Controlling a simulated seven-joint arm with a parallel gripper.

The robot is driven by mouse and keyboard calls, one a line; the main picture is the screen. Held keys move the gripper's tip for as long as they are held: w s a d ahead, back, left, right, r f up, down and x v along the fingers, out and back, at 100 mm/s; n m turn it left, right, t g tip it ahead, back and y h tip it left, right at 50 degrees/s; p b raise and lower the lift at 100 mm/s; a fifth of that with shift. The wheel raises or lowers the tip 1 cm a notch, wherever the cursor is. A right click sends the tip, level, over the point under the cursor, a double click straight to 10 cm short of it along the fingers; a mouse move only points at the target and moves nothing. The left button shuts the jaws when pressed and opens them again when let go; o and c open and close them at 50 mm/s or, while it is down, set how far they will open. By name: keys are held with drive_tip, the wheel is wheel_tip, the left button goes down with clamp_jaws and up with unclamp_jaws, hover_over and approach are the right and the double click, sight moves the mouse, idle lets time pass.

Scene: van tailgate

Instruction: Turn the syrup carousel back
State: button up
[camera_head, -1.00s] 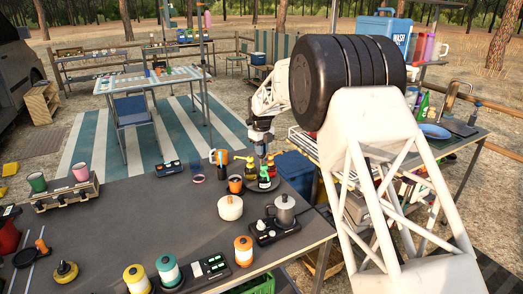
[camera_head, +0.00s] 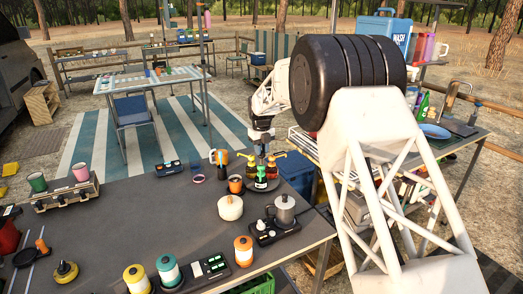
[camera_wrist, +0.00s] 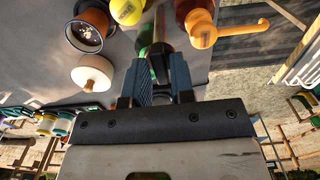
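The syrup carousel (camera_head: 274,196) is a dark round tray near the far right edge of the grey table, with several coloured pump bottles on it. A dark green bottle (camera_head: 260,183) with a pale label stands on its near side. My gripper (camera_head: 262,154) points down among the bottle tops. In the wrist view my gripper's two dark fingers (camera_wrist: 158,75) stand apart, with a dark green bottle partly showing beyond the tips. Whether they touch or hold anything is hidden. Yellow (camera_wrist: 127,10) and orange (camera_wrist: 203,32) pump tops lie either side.
A white lidded pot (camera_head: 230,208) and a grey kettle on a burner (camera_head: 285,212) stand close in front of the carousel. Canisters (camera_head: 168,270) line the near edge. The table's left middle is mostly clear.

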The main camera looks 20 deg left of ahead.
drive_tip(key=shift+o, duration=1.3)
drive_tip(key=shift+r, duration=3.85)
drive_tip(key=shift+d, duration=0.1)
